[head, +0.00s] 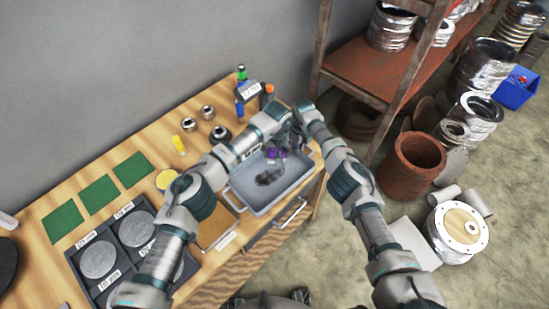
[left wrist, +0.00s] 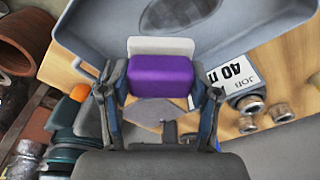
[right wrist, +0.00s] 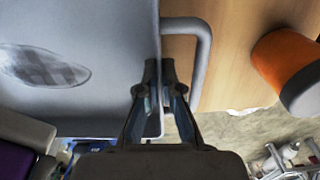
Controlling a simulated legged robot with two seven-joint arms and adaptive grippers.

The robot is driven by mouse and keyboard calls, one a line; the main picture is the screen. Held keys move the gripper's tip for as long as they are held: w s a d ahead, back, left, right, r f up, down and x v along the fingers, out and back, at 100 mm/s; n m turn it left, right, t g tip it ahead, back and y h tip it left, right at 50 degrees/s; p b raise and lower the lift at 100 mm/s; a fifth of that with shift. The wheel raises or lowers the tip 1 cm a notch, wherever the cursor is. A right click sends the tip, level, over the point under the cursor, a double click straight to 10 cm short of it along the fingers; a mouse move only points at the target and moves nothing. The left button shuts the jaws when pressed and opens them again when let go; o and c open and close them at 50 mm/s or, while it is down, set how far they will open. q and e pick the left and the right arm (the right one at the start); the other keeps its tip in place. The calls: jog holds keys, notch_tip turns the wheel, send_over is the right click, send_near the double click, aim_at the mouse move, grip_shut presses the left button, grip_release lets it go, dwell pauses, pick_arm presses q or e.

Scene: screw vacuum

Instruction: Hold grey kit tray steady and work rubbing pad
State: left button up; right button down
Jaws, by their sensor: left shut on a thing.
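The grey kit tray (head: 233,197) sits on the wooden bench, with a dark smudge on its floor that also shows in the right wrist view (right wrist: 45,68). My left gripper (left wrist: 158,85) is shut on the purple rubbing pad (left wrist: 160,75), which has a pale plate along one side. In the head view the purple pad (head: 271,153) is partly hidden by my gripper, over the far part of the tray. My right gripper (right wrist: 156,70) is shut on the tray's wall, beside its handle (right wrist: 203,50).
Green sheets (head: 99,194) and a dark case of round discs (head: 98,258) lie left. A rusty shelf (head: 370,72) stands right of the bench.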

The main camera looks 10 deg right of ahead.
pick_arm(q)
jog(key=shift+d+f, duration=0.1)
jog(key=shift+f, duration=0.2)
jog(key=shift+f, duration=3.65)
jog(key=shift+s+a+r, duration=0.1)
jog(key=shift+a+r, duration=0.05)
jog(key=shift+a, duration=0.1)
jog(key=shift+c, duration=0.6)
jog(key=shift+s+a+r, duration=0.15)
jog(key=shift+s+a, duration=0.4)
jog(key=shift+a, duration=0.05)
jog(key=shift+s+a+f, duration=0.15)
jog(key=shift+s+a, duration=0.45)
jog(key=shift+a, duration=0.3)
jog(key=shift+s+a+f, duration=0.15)
jog(key=shift+s+a, duration=0.45)
jog(key=shift+a, duration=0.25)
jog(key=shift+w+d+f, duration=0.1)
jog(key=shift+w+d, duration=0.5)
jog(key=shift+d, duration=0.3)
jog(key=shift+w+d+r, duration=0.1)
jog(key=shift+w+d, duration=0.5)
jog(key=shift+d, duration=0.25)
jog(key=shift+w+d+f, duration=0.1)
jog(key=shift+w+d, duration=0.5)
jog(key=shift+d, duration=0.3)
jog(key=shift+r, duration=3.95)
